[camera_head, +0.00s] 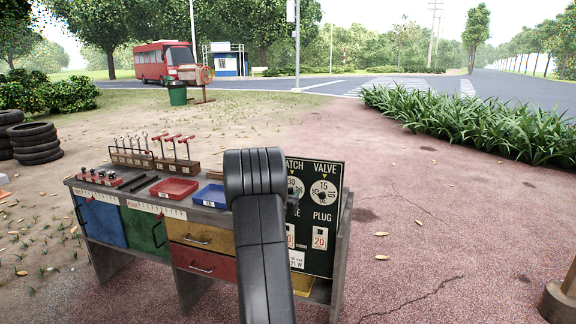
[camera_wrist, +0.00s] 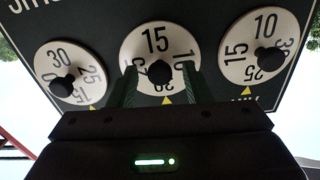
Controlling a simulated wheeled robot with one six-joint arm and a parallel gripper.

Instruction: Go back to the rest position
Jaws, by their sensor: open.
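My gripper (camera_wrist: 160,74) is open in the wrist view, with one finger on each side of the black knob (camera_wrist: 160,72) of the middle white dial (camera_wrist: 157,40). I cannot tell whether the fingers touch the knob. The dials sit on a dark panel (camera_wrist: 205,18). In the head view the panel (camera_head: 318,262) stands upright at the right end of the workbench. My arm reaches over the bench and covers the panel's left part. My gripper is mostly hidden behind the arm there.
The bench (camera_head: 135,190) carries a red tray (camera_head: 174,189), a blue tray (camera_head: 210,195) and racks of tools (camera_head: 175,160). Tyres (camera_head: 35,143) are stacked at the far left. A leafy hedge (camera_head: 470,125) is at the back right. Open paved ground lies right of the bench.

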